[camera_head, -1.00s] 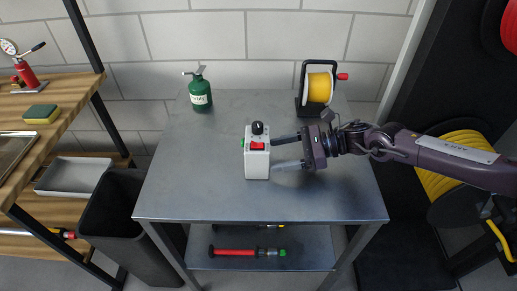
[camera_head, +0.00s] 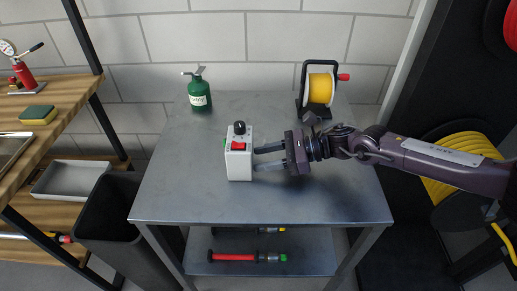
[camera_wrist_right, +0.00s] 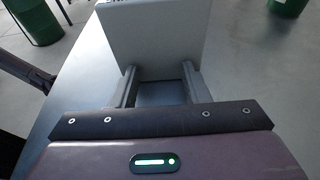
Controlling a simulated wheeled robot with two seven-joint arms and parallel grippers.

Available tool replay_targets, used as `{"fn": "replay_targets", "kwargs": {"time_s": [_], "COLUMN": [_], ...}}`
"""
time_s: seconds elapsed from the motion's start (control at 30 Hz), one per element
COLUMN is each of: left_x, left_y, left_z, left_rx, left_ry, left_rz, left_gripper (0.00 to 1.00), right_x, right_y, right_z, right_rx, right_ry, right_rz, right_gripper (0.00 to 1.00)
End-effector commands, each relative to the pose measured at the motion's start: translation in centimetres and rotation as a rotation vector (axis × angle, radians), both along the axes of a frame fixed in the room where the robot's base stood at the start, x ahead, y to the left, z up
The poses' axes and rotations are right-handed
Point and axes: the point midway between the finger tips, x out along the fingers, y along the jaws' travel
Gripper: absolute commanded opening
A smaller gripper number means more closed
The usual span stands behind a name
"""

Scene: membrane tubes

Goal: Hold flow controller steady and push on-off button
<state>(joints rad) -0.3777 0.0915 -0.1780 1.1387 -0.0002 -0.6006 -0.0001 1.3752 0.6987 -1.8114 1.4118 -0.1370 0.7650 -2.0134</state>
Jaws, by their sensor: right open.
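The flow controller (camera_head: 239,165) is a white box standing upright on the grey metal table, with a black knob and a red on-off button (camera_head: 238,146) on top. My right gripper (camera_head: 255,159) is open at its right side. Its two fingertips point at the box's side wall and look to be at or against it, not around it. In the right wrist view the white box wall (camera_wrist_right: 152,40) stands just beyond the two spread fingers (camera_wrist_right: 160,83), with nothing between them. The button is hidden there. My left gripper is not in view.
The grey table (camera_head: 300,205) is clear at front and right. A green canister (camera_head: 200,95) stands at its back left and a yellow reel (camera_head: 320,88) at its back right. A black bin (camera_head: 120,225) and wooden shelves (camera_head: 70,120) stand left.

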Motion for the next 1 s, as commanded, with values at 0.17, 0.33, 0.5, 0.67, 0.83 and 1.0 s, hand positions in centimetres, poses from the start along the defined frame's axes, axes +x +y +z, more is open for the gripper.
{"fn": "replay_targets", "kwargs": {"time_s": [0.17, 0.33, 0.5, 0.67, 0.83, 1.0], "left_x": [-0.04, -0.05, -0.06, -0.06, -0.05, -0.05], "left_y": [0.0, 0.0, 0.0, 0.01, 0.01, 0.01], "left_z": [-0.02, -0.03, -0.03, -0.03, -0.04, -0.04], "left_rx": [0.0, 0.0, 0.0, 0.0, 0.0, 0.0], "left_ry": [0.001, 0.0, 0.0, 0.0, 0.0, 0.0], "left_rz": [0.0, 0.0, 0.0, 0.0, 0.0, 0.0], "left_gripper": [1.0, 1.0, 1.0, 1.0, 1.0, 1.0], "right_x": [0.0, 0.01, 0.01, 0.02, 0.02, 0.02], "right_y": [-0.01, -0.02, -0.03, -0.03, -0.03, -0.03], "right_z": [0.01, 0.02, 0.02, 0.02, 0.02, 0.02], "right_rx": [0.0, 0.0, 0.0, 0.0, 0.0, 0.0], "right_ry": [0.0, 0.0, 0.0, 0.0, 0.0, 0.0], "right_rz": [0.0, 0.0, 0.0, 0.0, 0.0, 0.0], "right_gripper": [0.18, 0.0, 0.02, 0.23, 0.45, 0.67]}}
